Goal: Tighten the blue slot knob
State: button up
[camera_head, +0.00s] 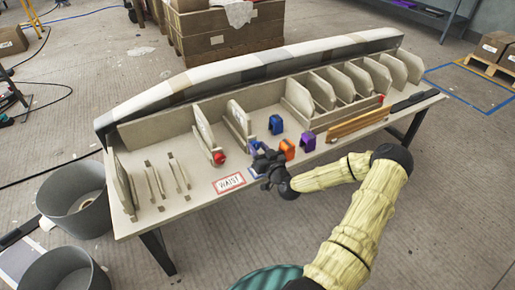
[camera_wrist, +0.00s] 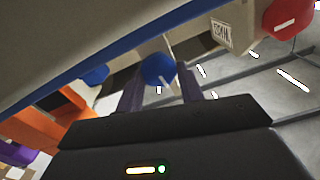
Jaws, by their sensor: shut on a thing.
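The blue slot knob (camera_wrist: 158,68) is round and shows a pale mark in the wrist view. It sits between the two dark fingers of my gripper (camera_wrist: 160,86), which is shut on it. Patches of blue show around the gripper there, and the knob itself is mostly hidden. How far the knob is turned cannot be told.
A red knob (camera_head: 219,158) is left of my gripper. Upright panels stand in the bench (camera_head: 190,200). A wooden bar (camera_head: 357,124) lies at right.

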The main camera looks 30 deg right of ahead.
jog(key=m+p, duration=0.1)
jog(key=m, duration=0.5)
jog(key=shift+d, duration=0.15)
jog(key=shift+w, duration=0.1)
dwell(0.4)
jog(key=o, duration=1)
jog(key=s+p, duration=0.3)
jog(key=s, duration=1.4)
jog(key=shift+s+d, duration=0.2)
jog(key=shift+d, duration=0.05)
